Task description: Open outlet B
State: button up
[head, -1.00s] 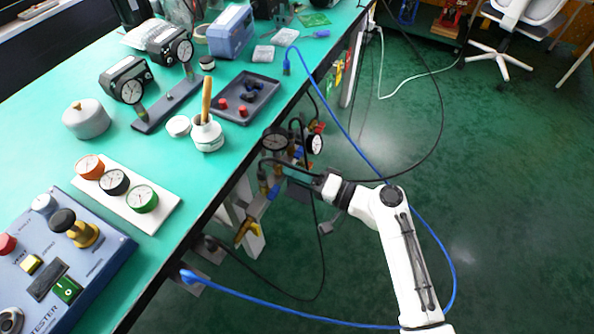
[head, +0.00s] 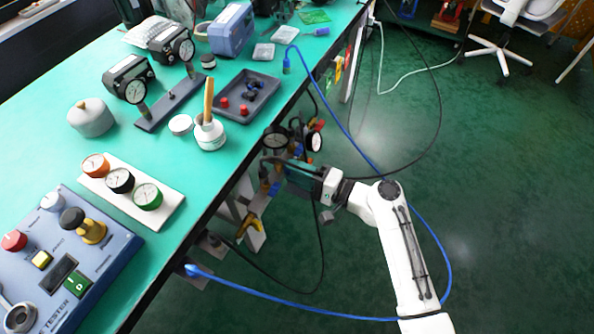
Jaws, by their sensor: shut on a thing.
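My gripper (head: 283,169) reaches in from the right, below the front edge of the bench. Its jaws are shut on a small part of the valve manifold, which is largely hidden by the fingers. The manifold carries a dark round gauge (head: 276,138) and a white-faced gauge (head: 314,141) just above the gripper. Blue fittings (head: 274,188) sit just below the fingers. A yellow handle (head: 250,224) is lower left, apart from the gripper. I cannot read any outlet label, so I cannot tell which outlet is B.
The green bench (head: 60,135) holds a blue tester box (head: 110,240), a plate of three gauges (head: 172,207), a white pot (head: 210,132) and a dark tray (head: 262,112). A blue hose (head: 345,130) and black hose run near my arm. The floor (head: 510,200) at right is open.

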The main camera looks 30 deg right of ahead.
jog(key=shift+d, duration=0.1)
jog(key=o, duration=1.1)
jog(key=shift+c, duration=0.2)
jog(key=v, duration=1)
jog(key=shift+s+d, duration=0.2)
jog(key=shift+s, duration=0.1)
